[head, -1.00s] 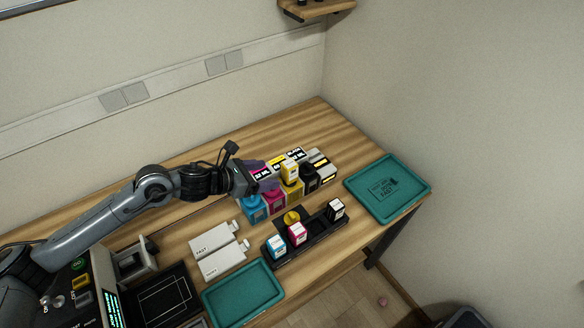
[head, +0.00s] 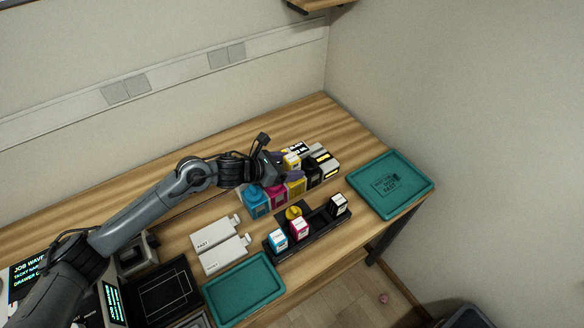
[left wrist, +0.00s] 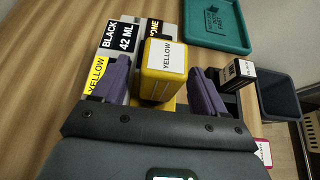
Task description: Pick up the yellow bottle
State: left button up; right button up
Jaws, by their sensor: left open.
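The yellow bottle (head: 292,161) has a white label and stands at the row of coloured ink tanks, near the yellow tank (head: 297,185). In the left wrist view the bottle (left wrist: 158,85) shows its "YELLOW" label between the two purple fingers. My left gripper (head: 281,164) is open, with one finger on each side of the bottle. A gap shows on both sides, so it does not appear gripped. My right gripper is not in view.
A black rack (head: 318,232) in front holds cyan (head: 278,241), magenta (head: 299,228) and black (head: 339,204) bottles. Labelled boxes (head: 324,160) stand close behind and right. Teal trays lie at right (head: 421,187) and front (head: 244,290). White cartridges (head: 222,254) lie left of the rack.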

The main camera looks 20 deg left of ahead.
pick_arm(q)
jog(key=c, duration=1.2)
jog(key=shift+o, duration=0.2)
jog(key=shift+r, duration=0.1)
